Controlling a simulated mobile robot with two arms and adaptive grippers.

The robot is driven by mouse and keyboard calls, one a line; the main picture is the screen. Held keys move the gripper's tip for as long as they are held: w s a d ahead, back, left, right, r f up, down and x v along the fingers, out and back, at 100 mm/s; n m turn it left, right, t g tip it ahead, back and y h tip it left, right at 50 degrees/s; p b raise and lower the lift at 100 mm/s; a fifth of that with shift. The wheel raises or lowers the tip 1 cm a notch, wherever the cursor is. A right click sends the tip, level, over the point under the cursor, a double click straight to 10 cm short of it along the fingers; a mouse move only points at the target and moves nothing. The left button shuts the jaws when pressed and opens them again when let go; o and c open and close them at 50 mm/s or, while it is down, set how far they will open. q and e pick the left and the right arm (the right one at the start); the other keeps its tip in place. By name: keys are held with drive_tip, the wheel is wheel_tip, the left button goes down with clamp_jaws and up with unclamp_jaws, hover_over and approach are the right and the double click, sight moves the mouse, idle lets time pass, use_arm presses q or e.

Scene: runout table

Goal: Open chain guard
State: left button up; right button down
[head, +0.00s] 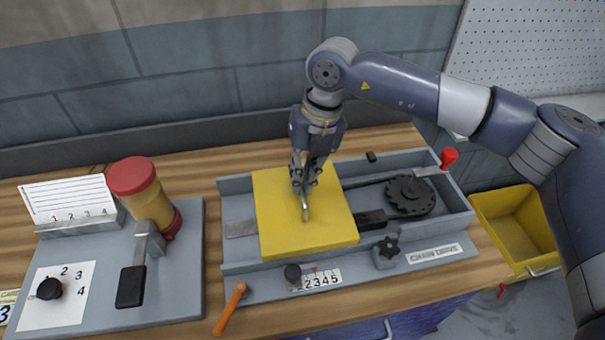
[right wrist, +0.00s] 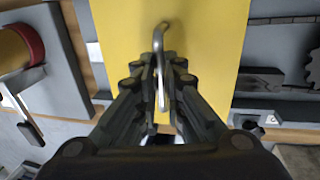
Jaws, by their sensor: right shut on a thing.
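The chain guard is a flat yellow plate (head: 285,225) lying over the left and middle part of the grey chain drive tray (head: 450,178). It has a metal handle (head: 305,208) standing on it. My right gripper (head: 304,188) comes down from above and is shut on this handle. In the right wrist view the fingers (right wrist: 160,95) close on both sides of the bent handle (right wrist: 158,45), with the yellow guard (right wrist: 205,50) behind it. A toothed sprocket (head: 409,196) shows uncovered right of the guard. My left gripper is not in view.
A grey panel on the left carries a red and yellow cylinder (head: 148,195), a black-handled lever (head: 131,285) and a numbered dial (head: 48,289). An orange-handled tool (head: 230,308) lies near the front edge. A star knob (head: 386,248) and red-knobbed lever (head: 449,157) flank the sprocket. A yellow bin (head: 515,228) stands right of the table.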

drive_tip(key=a+b, duration=0.1)
drive_tip(key=a, duration=0.2)
drive_tip(key=s+a+b, duration=0.1)
drive_tip(key=a+b, duration=0.1)
drive_tip(key=a, duration=0.1)
drive_tip(key=s+a+b, duration=0.1)
drive_tip(key=a, duration=0.2)
drive_tip(key=shift+a+f+b, duration=0.1)
drive_tip(key=shift+a+b, duration=0.2)
drive_tip(key=shift+a, duration=0.4)
drive_tip(key=c, duration=1.7)
unclamp_jaws()
drive_tip(key=r, duration=0.4)
drive_tip(key=d+r, duration=0.1)
drive_tip(key=r, duration=0.3)
drive_tip(key=d+r, duration=0.1)
drive_tip(key=r, duration=0.3)
drive_tip(key=shift+w+d, duration=0.2)
